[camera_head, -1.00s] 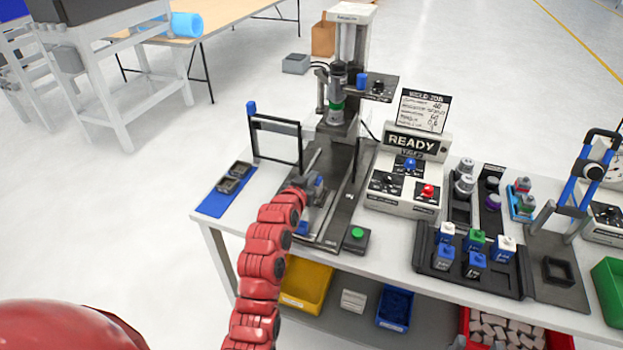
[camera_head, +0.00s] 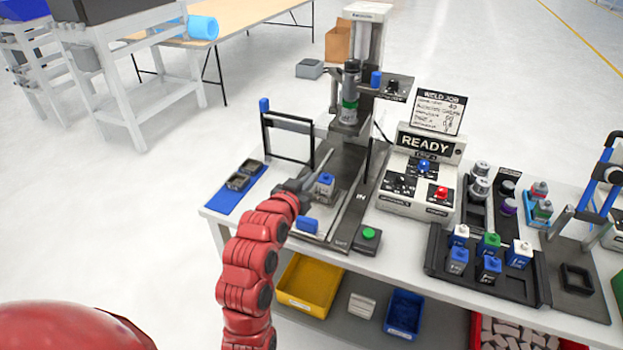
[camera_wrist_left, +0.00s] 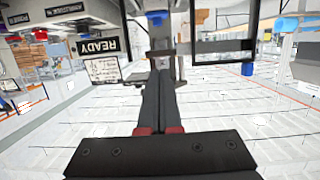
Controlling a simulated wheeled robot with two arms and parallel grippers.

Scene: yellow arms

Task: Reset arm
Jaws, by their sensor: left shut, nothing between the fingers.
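My left arm is red and comes up from the bottom of the head view. Its dark grey gripper (camera_head: 322,166) is at the welding station, over the left part of the machine base. The fingers point up and away, toward the machine's column. In the left wrist view the two dark fingers (camera_wrist_left: 158,100) lie together with nothing between them. A small blue-topped block (camera_head: 325,185) sits in the fixture just right of the gripper; I cannot tell whether they touch. My right gripper is not in view.
A black-framed guard (camera_head: 287,140) stands behind the gripper, and the welding column (camera_head: 362,50) rises beyond. A blue mat (camera_head: 236,191) lies left.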

